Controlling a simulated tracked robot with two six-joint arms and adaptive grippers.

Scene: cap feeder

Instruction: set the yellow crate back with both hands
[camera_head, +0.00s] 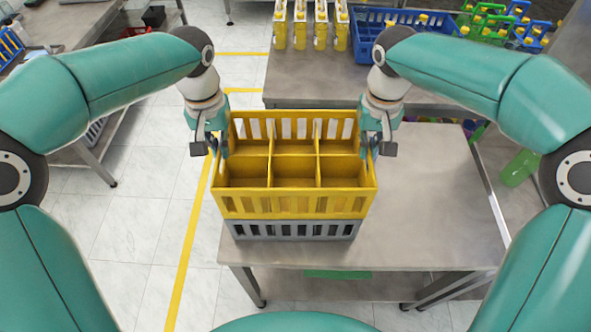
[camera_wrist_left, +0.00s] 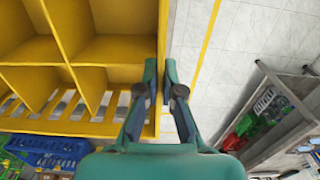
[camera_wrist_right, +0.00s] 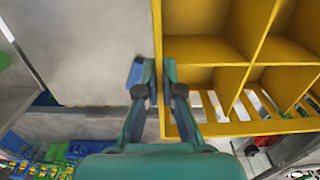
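The yellow crate (camera_head: 295,205) is empty, with several compartments and slatted walls. It sits level directly over a grey crate (camera_head: 295,230) on the table; I cannot tell whether it rests on it or hangs just above. My left gripper (camera_head: 217,147) is at the crate's left wall, which runs between its fingers in the left wrist view (camera_wrist_left: 161,75). My right gripper (camera_head: 370,146) is at the right wall, and the right wrist view (camera_wrist_right: 157,75) shows that wall between its fingers. Both look closed on the walls. Most of the grey crate is hidden.
The near steel table (camera_head: 440,200) is bare right of the crates. A far table (camera_head: 315,80) holds yellow bottles (camera_head: 300,28), a blue crate (camera_head: 365,40) and green carriers (camera_head: 485,25). A floor line (camera_head: 187,235) runs left of the near table.

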